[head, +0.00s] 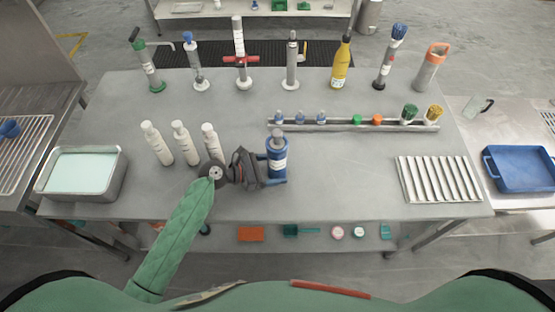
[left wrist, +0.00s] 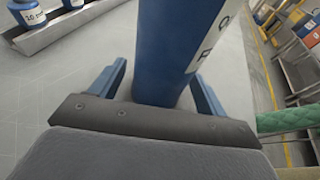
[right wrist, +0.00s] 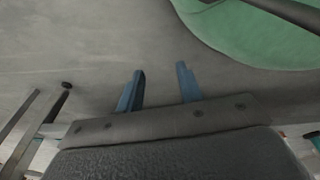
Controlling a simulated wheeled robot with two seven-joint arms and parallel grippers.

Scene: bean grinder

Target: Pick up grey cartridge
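A blue cylinder (head: 278,165) with a white label and a grey top stands upright near the middle of the table in the head view. It fills the top centre of the left wrist view (left wrist: 178,45). My left gripper (head: 275,176) is low at the cylinder, its blue fingers on either side of it. A narrow gap shows beside the left finger, so it looks open around the cylinder. My right gripper (right wrist: 160,88) is open and empty in the right wrist view. No cartridge stands out as plainly grey; a grey-white cylinder (head: 291,65) stands in the back row.
Several white bottles (head: 184,144) stand left of my gripper. A rack (head: 350,127) with small blue, green and orange-topped items lies behind the cylinder. A ribbed tray (head: 438,179) is at right, a metal basin (head: 112,188) at left. Table between cylinder and ribbed tray is clear.

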